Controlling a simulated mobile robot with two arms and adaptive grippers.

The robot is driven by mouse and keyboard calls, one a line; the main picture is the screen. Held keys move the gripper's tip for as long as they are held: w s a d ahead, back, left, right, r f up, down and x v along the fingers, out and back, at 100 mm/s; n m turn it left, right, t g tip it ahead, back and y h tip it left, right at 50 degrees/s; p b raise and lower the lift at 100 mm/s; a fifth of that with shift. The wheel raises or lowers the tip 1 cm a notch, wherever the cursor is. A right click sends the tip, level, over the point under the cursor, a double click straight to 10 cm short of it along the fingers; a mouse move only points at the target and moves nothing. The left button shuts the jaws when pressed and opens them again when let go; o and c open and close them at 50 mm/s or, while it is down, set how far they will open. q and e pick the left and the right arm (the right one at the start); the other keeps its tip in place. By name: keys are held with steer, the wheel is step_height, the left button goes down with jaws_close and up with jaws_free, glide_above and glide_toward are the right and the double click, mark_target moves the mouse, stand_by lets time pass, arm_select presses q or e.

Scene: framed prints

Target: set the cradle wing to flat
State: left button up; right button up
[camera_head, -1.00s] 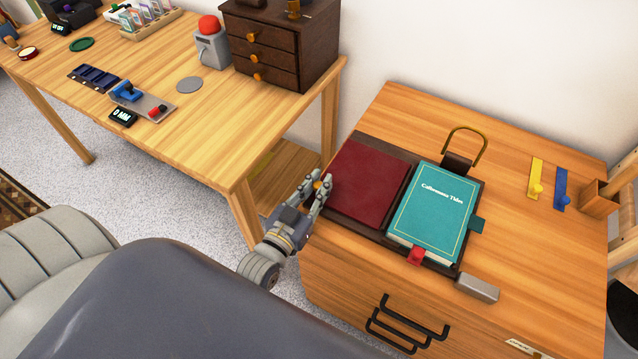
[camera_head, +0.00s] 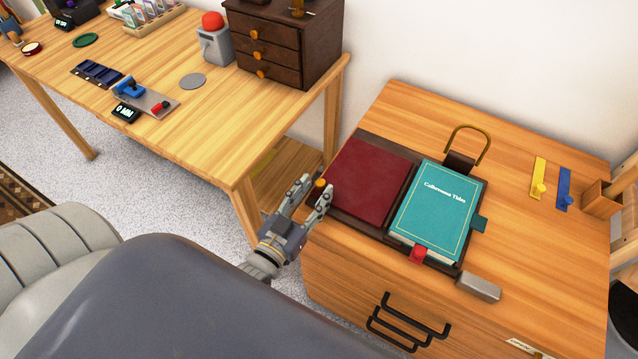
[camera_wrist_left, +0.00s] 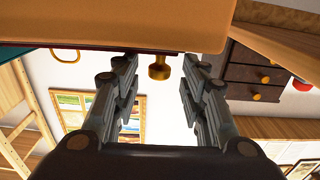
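The book cradle (camera_head: 345,212) is a dark brown board on the wooden cabinet. Its wing carries a dark red panel (camera_head: 368,182) on the left; I cannot tell its exact tilt. A teal book (camera_head: 435,208) lies on the right half. A small brass knob (camera_head: 320,183) sticks out of the wing's left edge. My left gripper (camera_head: 316,188) is open, with its fingers on either side of this knob. In the left wrist view the knob (camera_wrist_left: 160,68) hangs between the open fingertips (camera_wrist_left: 160,75), with gaps on both sides. My right gripper is out of view.
A grey block (camera_head: 479,287) lies on the cabinet's front right. Yellow (camera_head: 538,178) and blue (camera_head: 563,188) pieces lie farther right. A wooden desk (camera_head: 215,130) stands to the left.

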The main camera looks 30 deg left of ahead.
arm_select(q)
steer(key=s, duration=0.8)
steer(key=shift+s+a, duration=0.15)
steer(key=shift+s, duration=0.25)
steer(key=shift+f, duration=0.1)
